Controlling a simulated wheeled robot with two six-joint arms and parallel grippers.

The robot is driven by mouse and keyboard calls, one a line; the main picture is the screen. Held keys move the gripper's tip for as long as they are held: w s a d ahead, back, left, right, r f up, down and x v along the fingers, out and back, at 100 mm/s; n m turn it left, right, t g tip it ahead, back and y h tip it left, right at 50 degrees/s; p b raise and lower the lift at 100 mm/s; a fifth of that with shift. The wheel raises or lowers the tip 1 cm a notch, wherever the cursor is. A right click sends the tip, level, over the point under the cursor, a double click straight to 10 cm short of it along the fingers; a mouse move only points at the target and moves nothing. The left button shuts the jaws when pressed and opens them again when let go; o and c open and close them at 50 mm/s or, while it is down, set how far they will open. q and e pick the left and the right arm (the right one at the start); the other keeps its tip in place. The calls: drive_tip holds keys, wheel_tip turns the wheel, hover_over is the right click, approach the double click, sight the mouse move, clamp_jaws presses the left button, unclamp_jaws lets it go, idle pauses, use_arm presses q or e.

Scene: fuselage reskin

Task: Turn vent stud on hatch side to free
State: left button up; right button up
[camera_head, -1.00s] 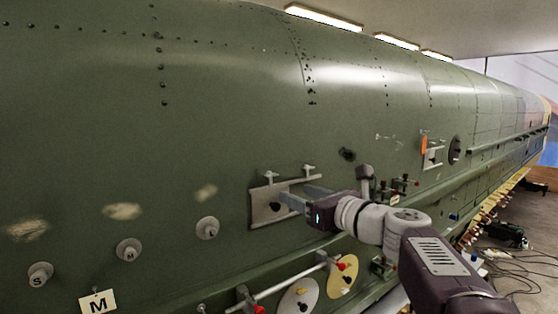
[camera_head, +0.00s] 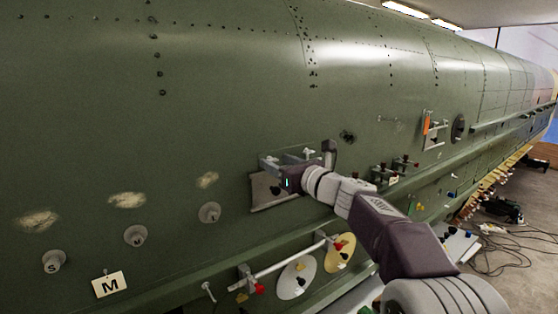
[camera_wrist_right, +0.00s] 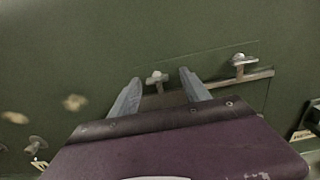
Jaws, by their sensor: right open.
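A grey plate (camera_head: 264,198) with a dark hole sits on the green fuselage side in the head view. Two T-shaped studs stand along its upper edge. My right gripper (camera_head: 275,163) is at the plate's upper edge. In the right wrist view its open fingers (camera_wrist_right: 160,88) stand either side of the left stud (camera_wrist_right: 156,79), with space on both sides. The other stud (camera_wrist_right: 240,63) is to their right. My left gripper is not in view. Which stud faces the hatch is unclear.
Below the plate are a rail with red-tipped clamps (camera_head: 258,288) and two oval discs. Round studs marked S (camera_head: 53,261) and M and an M tag (camera_head: 109,284) are at left. A plate with an orange tag (camera_head: 427,124) and a round opening (camera_head: 458,128) are at right.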

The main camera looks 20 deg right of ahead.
drive_tip(key=shift+s+a+r, duration=0.1)
drive_tip(key=shift+s+a, duration=0.1)
drive_tip(key=shift+c, duration=0.6)
drive_tip(key=shift+s+a, duration=0.1)
drive_tip(key=shift+a, duration=0.05)
drive_tip(key=c, duration=1)
drive_tip(key=shift+d, duration=0.3)
clamp_jaws()
drive_tip(key=shift+a, duration=0.15)
drive_tip(key=shift+f+n+b, duration=0.2)
drive_tip(key=shift+n+b, duration=5.65)
drive_tip(key=shift+n, duration=3.05)
